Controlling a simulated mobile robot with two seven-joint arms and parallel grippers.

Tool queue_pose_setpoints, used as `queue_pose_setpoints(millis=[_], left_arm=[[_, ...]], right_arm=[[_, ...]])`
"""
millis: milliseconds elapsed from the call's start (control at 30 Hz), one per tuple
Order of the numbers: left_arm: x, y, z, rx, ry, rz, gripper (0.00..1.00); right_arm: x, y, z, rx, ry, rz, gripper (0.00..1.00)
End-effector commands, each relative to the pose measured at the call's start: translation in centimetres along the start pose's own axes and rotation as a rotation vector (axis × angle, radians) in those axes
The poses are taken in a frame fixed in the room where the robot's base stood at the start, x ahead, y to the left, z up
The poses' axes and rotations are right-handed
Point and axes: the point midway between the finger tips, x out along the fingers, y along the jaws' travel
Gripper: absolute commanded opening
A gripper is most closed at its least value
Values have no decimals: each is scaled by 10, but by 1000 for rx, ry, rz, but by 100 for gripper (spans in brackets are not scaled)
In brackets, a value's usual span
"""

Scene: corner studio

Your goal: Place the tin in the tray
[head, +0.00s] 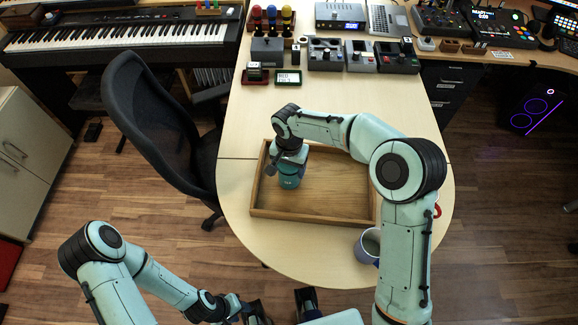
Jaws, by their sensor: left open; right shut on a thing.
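The tin (289,181) is a teal, round container with a small pale label. It stands upright over the left part of the wooden tray (335,215). I cannot tell whether its base touches the tray floor. My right gripper (288,164) is shut on the tin from above and hides its top. The tray is a shallow rectangular box with low walls on the rounded end of the table. My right arm crosses over its far right part. My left gripper (254,312) is low at the bottom edge of the picture, open and empty, away from the table.
A black chair (160,125) stands close to the table's left side.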

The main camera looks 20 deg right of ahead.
Motion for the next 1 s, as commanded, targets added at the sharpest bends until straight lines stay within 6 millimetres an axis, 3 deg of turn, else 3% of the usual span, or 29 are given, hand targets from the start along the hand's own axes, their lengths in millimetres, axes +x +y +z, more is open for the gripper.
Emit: queue_pose_setpoints(millis=[367, 400, 433, 467, 767, 1000], left_arm=[[4, -2, 0, -1, -1, 0, 43], [3, -1, 0, 0, -1, 0, 43], [2, -1, 0, 0, -1, 0, 43], [2, -1, 0, 0, -1, 0, 43], [1, 0, 0, 0, 0, 0, 43], [-3, 1, 0, 0, 1, 0, 43]], right_arm=[[4, 0, 0, -1, 1, -1, 11], [3, 0, 0, -1, 1, -1, 85], [3, 0, 0, -1, 1, -1, 94], [3, 0, 0, -1, 1, -1, 97], [1, 0, 0, -1, 1, -1, 97], [-32, -1, 0, -2, 5, -5, 97]])
